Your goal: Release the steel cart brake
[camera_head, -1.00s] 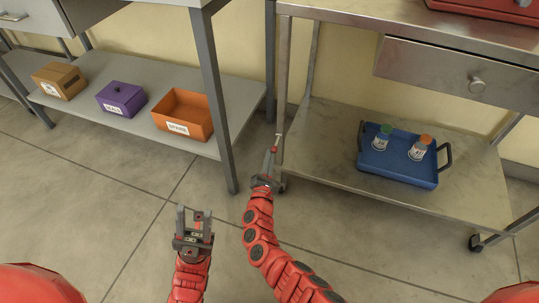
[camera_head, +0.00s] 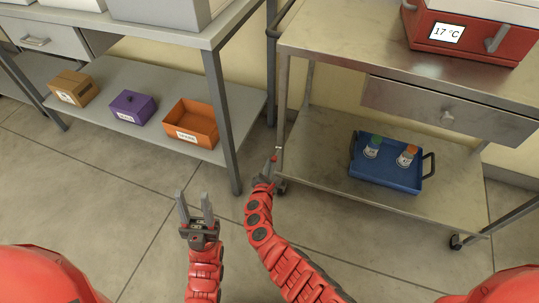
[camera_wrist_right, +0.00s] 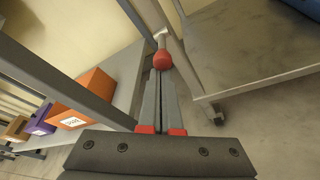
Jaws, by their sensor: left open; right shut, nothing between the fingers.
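The steel cart (camera_head: 330,150) stands at the right, with a caster (camera_head: 457,241) under its near right corner. A red knob (camera_wrist_right: 163,60) on a short pale lever sits at the cart's left front leg in the right wrist view. In the head view the knob (camera_head: 273,158) is small. My right gripper (camera_wrist_right: 162,76) is shut and empty, its fingertips right at the knob; I cannot tell whether they touch. It also shows in the head view (camera_head: 270,167), low beside the leg. My left gripper (camera_head: 194,198) is open and empty above the floor.
A blue tray (camera_head: 385,181) with two capped containers is on the cart's lower shelf. A red device (camera_head: 468,40) reading 17 °C is on top. A grey bench (camera_head: 235,110) at left holds an orange bin (camera_head: 205,112), a purple box (camera_head: 132,107) and a cardboard box (camera_head: 72,89).

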